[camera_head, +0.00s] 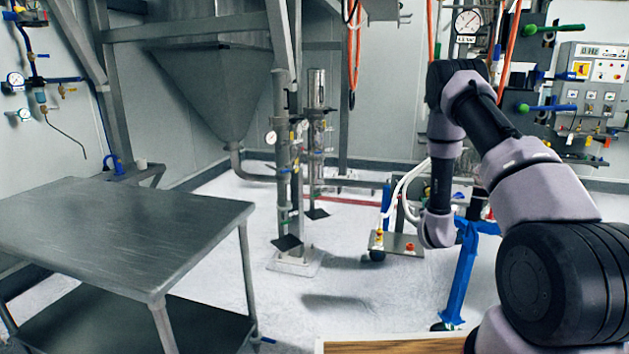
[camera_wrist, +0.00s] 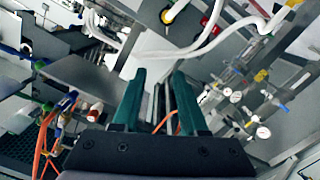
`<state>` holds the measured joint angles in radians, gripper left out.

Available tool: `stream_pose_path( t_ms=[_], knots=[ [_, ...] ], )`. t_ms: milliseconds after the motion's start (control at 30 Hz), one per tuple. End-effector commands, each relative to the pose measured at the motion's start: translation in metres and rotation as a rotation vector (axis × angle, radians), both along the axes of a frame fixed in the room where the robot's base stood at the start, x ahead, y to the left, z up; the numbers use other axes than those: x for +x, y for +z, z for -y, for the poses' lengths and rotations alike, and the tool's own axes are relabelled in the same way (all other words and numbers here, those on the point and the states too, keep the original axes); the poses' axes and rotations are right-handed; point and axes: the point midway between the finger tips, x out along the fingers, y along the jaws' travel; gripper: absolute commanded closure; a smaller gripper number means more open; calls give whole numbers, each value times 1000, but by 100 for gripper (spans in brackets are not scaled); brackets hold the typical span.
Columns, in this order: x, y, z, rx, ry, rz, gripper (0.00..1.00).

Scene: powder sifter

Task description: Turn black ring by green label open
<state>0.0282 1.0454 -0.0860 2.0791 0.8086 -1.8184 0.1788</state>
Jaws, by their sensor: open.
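My gripper (camera_wrist: 158,78) is open in the wrist view, with its two dark green fingers apart and nothing visible between them. Pipes and an orange hose show behind the fingers. I cannot clearly pick out the black ring or the green label in either view. Small green marks show low on the upright pipe stand (camera_head: 283,165) in the head view, too small to read. In the head view my arm comes in from the right and bends down near the middle right.
A metal table (camera_head: 110,225) stands at the left. A large steel hopper (camera_head: 215,85) hangs behind the pipe stand. White floor lies open in the middle.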

Motion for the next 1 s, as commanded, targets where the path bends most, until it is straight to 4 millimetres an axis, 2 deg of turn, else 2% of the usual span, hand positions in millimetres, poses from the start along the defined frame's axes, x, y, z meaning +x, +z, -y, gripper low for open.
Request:
stream_pose_path(
  t_ms=[367, 567, 767, 867, 1000],
  knots=[
    [11, 72, 2, 190, -49, -19, 57],
    [5, 141, -8, 370, -67, -63, 57],
    [-26, 211, -30, 561, -60, -153, 57],
    [-51, 242, -45, 645, -50, -209, 57],
    [-95, 280, -67, 742, -28, -296, 57]
  ],
)
